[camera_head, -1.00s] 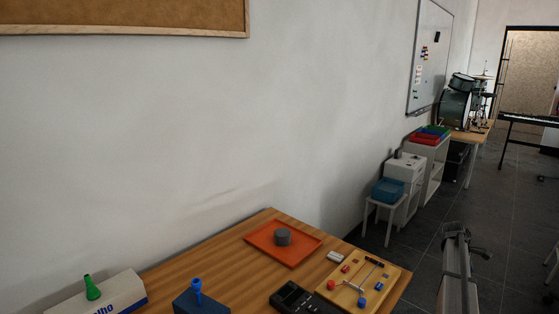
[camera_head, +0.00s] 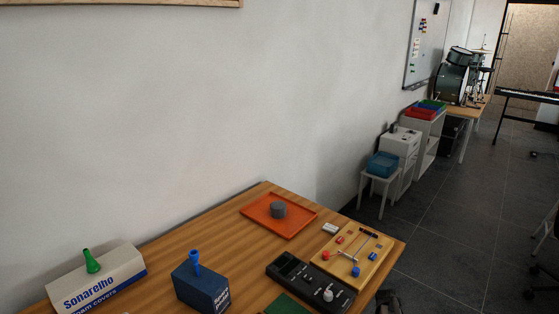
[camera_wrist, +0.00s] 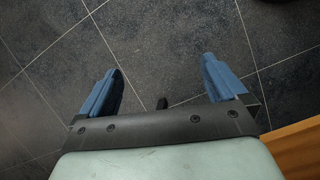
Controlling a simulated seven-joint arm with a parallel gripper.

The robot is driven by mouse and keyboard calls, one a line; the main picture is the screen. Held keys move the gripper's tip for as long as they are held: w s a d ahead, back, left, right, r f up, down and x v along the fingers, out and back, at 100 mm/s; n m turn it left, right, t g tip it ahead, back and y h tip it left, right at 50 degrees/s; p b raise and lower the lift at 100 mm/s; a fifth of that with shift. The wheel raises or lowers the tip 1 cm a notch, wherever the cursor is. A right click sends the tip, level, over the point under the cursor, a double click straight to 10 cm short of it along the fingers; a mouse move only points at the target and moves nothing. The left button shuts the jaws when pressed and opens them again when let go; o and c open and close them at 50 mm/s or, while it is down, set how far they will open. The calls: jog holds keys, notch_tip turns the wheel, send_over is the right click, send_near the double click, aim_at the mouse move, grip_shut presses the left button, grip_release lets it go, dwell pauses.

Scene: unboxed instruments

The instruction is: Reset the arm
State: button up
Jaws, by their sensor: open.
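My gripper (camera_wrist: 160,88) shows in the wrist view with its two blue fingers spread wide apart and nothing between them. It points down over the dark tiled floor, with a wooden edge at the lower right of that view. In the head view, a small dark part that may belong to my arm shows at the bottom edge, right of the table's near corner. The fingers themselves are not visible in the head view.
The wooden table (camera_head: 216,227) holds an orange tray (camera_head: 259,222) with a grey cylinder (camera_head: 278,210), a yellow board (camera_head: 338,266), a black device (camera_head: 290,272), a blue box (camera_head: 202,289) and a white box (camera_head: 98,281).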

jog(key=s+a+f+m+g+y, duration=0.1)
jog(key=s+a+f, duration=0.2)
jog(key=s+a, duration=0.45)
jog(key=s+a+f+m, duration=0.1)
jog(key=s+a+f, duration=0.4)
jog(key=a, duration=0.4)
jog(key=s+a+m+g, duration=0.1)
jog(key=s+a, duration=0.4)
jog(key=s, duration=0.4)
jog(key=s+a+m+g+y, duration=0.1)
jog(key=s+a+m, duration=0.1)
jog(key=s+a, duration=0.3)
jog(key=s, duration=0.4)
jog(key=shift+a, duration=0.25)
